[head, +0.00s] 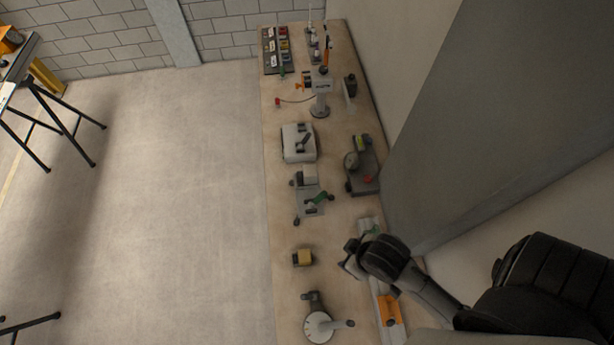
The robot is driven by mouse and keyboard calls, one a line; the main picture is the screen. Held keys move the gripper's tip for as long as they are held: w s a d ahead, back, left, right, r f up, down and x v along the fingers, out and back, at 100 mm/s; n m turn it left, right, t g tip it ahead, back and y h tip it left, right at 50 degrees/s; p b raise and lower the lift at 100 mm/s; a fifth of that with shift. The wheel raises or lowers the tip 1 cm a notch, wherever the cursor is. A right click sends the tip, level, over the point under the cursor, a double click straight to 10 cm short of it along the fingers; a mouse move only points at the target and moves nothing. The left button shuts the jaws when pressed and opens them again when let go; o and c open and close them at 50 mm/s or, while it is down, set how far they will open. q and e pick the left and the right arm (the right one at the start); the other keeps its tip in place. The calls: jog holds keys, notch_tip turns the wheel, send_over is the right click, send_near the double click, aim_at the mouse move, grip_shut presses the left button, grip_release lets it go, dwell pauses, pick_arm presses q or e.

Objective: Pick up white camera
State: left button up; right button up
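I cannot tell for sure which item is the white camera. A white boxy device (298,142) with a dark part on top lies near the middle of the long wooden bench. A smaller pale block (309,174) sits just below it in the picture, at a grey fixture (309,203). My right gripper (350,256) reaches in from the right over the bench's lower half, apart from both white items. Its fingers are small and dark, and whether they are open is unclear. My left gripper is out of view.
The bench (281,230) also holds a yellow-topped block (303,257), a round white-topped device (318,327), an orange item (390,311), a dark grey device (364,175) and a microscope-like stand (320,105). A grey panel (500,110) borders the right.

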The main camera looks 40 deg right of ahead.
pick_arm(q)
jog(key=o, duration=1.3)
